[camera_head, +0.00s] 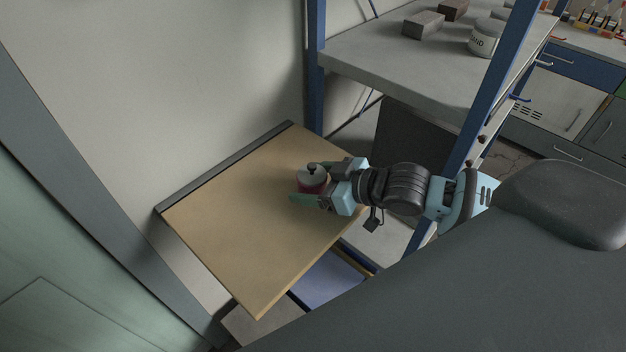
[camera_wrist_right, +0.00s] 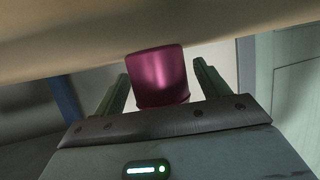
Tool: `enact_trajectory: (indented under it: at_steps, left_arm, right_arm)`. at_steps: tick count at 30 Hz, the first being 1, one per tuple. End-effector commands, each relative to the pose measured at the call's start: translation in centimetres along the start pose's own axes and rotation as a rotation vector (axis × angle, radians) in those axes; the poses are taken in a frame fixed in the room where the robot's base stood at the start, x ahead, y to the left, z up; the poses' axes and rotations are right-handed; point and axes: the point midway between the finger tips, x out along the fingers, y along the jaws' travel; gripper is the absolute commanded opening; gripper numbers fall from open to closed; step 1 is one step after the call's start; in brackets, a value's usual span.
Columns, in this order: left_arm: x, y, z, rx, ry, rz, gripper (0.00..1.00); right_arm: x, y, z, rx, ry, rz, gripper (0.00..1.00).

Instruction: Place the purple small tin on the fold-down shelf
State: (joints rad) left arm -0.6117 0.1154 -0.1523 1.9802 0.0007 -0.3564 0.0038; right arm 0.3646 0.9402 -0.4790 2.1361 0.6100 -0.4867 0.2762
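The purple small tin (camera_head: 312,187) stands upright on the tan fold-down shelf (camera_head: 225,220), right of the middle of the board. It has a pale lid with a dark knob. My right gripper (camera_head: 318,181) reaches in from the right, low over the board, with one finger on each side of the tin. In the right wrist view the tin (camera_wrist_right: 160,77) sits between the green fingertips (camera_wrist_right: 160,70), with narrow gaps beside it, so the gripper looks open. The tin meets the shelf surface (camera_wrist_right: 90,45) at the top of that view. My left gripper is out of view.
A blue post (camera_head: 490,95) of a rack stands behind my right arm.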

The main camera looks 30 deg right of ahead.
Motion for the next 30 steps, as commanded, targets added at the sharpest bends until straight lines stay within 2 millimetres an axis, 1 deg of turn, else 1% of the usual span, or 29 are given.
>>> enact_trajectory:
  at_steps: [5,8,11,21,30]
  left_arm:
    - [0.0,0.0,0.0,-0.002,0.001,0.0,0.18]
    - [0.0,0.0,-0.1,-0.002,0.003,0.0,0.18]
    - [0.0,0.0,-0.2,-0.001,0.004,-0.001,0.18]
    - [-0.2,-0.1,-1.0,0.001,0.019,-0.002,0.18]
    - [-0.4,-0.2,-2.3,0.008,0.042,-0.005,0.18]
  right_arm:
    - [0.0,0.0,0.0,0.0,0.0,0.0,0.74]
    - [-0.1,0.0,-0.4,-0.001,0.001,0.0,0.74]
    - [-0.9,0.0,-0.2,0.0,-0.001,0.001,0.74]
    - [-5.2,0.1,-0.2,0.0,-0.003,0.002,0.74]
    - [-8.2,0.0,-0.4,-0.001,0.0,0.002,0.74]
